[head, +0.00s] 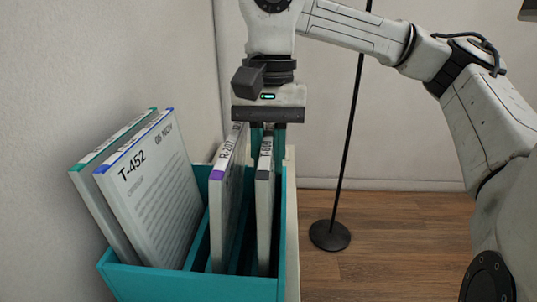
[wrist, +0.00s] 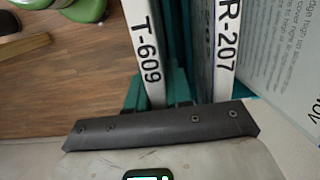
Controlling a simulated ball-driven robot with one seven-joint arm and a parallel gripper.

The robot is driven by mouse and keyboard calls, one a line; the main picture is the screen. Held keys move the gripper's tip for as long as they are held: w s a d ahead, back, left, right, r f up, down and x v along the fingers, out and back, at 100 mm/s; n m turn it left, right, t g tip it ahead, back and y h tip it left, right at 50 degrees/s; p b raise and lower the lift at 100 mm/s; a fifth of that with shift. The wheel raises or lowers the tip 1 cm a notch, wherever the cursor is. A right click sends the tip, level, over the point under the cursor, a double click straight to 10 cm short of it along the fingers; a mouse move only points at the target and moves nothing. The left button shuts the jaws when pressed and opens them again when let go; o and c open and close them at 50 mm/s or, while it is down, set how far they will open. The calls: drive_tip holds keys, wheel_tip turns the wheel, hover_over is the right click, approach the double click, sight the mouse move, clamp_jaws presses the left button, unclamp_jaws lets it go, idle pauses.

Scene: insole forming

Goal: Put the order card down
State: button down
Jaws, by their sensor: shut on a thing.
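The order card T-609 (head: 264,205), a thin pale panel with a dark tab, stands upright in the rightmost part of a teal rack (head: 200,287). My gripper (head: 267,135) is above it, pointing down, with its fingers on either side of the card's top edge, shut on it. In the wrist view the T-609 label (wrist: 147,50) shows just beyond the gripper body. The card's lower edge is hidden behind the rack's front wall, so I cannot tell whether it touches the bottom.
Card R-207 (head: 227,205), with a purple tab, stands just left; its label also shows in the wrist view (wrist: 227,45). Card T-452 (head: 150,190) and a teal-tabbed card (head: 95,200) lean at the left. A black stand (head: 330,236) is on the floor at right.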

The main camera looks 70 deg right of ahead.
drive_tip(key=shift+f, duration=0.1)
drive_tip(key=c, duration=1)
unclamp_jaws()
drive_tip(key=r, duration=0.4)
drive_tip(key=d+r+p, duration=0.1)
drive_tip(key=r, duration=0.3)
drive_tip(key=r+p, duration=0.1)
drive_tip(key=r, duration=0.3)
drive_tip(key=shift+w+d+r, duration=0.15)
drive_tip(key=shift+w+d, duration=0.05)
drive_tip(key=shift+w, duration=0.05)
